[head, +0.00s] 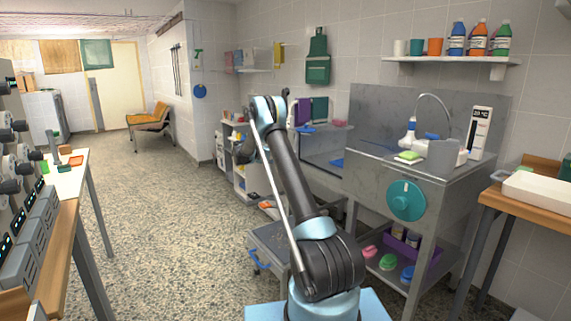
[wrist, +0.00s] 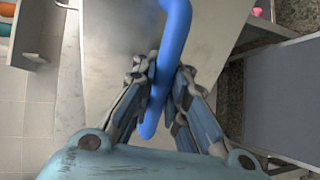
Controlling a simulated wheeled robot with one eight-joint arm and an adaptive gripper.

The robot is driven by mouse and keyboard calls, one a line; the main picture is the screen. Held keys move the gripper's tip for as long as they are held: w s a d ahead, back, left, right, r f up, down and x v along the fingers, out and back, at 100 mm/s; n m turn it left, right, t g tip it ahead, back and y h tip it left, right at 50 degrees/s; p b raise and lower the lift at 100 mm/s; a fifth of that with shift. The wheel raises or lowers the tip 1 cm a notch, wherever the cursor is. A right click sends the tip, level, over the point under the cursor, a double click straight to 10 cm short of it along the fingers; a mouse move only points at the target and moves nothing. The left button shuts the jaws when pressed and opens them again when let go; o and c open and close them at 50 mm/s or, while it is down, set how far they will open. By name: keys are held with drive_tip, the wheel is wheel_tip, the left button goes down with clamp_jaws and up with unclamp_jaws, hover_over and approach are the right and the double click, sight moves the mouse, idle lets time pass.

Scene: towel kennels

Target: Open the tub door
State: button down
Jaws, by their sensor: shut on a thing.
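The blue handle (wrist: 176,40) is a smooth bar that runs from the top of the wrist view down between my fingers. It is on or in front of a plain grey metal panel (wrist: 110,50), which seems to be the tub door. My gripper (wrist: 160,98) is shut on the blue handle, with one finger on each side. The handle's lower end shows between the fingers. In the head view the steel tub (head: 370,120) stands right of my arm. My arm hides most of the door side there, and the grip on the handle cannot be made out.
A grey ramp or step (head: 275,238) with a blue handle lies low beside my arm. A teal dial (head: 406,200) is on the tub's front. A wooden table (head: 535,205) stands at right, a workbench (head: 62,185) at left. The speckled floor (head: 165,210) between is clear.

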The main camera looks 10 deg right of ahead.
drive_tip(key=c, duration=1.6)
unclamp_jaws()
drive_tip(key=shift+f, duration=0.1)
